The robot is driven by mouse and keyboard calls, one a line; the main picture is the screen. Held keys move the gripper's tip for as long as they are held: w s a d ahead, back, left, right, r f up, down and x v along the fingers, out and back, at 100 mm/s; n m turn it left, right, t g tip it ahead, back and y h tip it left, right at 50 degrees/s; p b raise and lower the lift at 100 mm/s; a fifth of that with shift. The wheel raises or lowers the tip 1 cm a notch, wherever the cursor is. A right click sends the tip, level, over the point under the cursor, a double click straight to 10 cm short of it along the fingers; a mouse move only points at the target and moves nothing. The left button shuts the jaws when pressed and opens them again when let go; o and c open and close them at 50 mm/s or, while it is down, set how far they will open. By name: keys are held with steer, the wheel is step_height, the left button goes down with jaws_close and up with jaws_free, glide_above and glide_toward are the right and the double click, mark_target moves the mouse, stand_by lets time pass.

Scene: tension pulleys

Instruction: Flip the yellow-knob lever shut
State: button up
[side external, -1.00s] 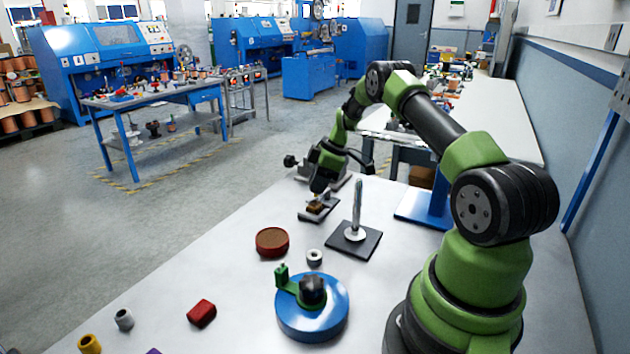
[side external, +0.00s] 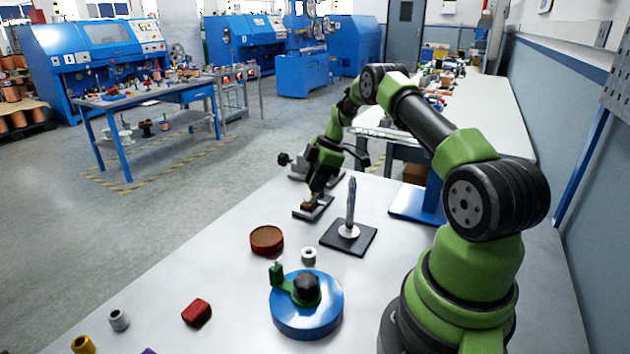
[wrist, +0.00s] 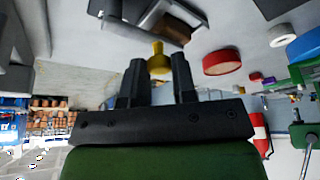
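The yellow knob (wrist: 158,58) shows in the wrist view, between and just beyond my two fingertips. My gripper (wrist: 157,66) has its fingers apart, with a gap about as wide as the knob. I cannot tell whether either finger touches it. The dark fixture with a brown block (wrist: 172,27) lies past the knob. In the side view my gripper (side external: 314,190) points down, low over this fixture (side external: 318,211) at the table's far end. The knob and its lever are not clear there, being small and partly behind the gripper.
An upright metal post on a dark plate (side external: 364,239) stands right of the fixture. A red round container (side external: 266,240), a white ring (side external: 308,255) and a blue disc with a green arm (side external: 318,326) lie nearer.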

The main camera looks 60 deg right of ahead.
steer(key=o, duration=0.4)
steer(key=v, duration=1)
steer(key=shift+a, duration=0.15)
steer(key=s+a+r+m+t+h, duration=0.15)
steer(key=a+r+m, duration=0.45)
steer(key=a+r, duration=1.2)
steer(key=s+a+f+m+t, duration=0.1)
steer(key=s+a+m+t, duration=0.1)
steer(key=s+a+m, duration=0.5)
steer(key=s+a, duration=0.6)
steer(key=s, duration=0.2)
steer(key=shift+s+f, duration=0.3)
steer(key=shift+s, duration=0.1)
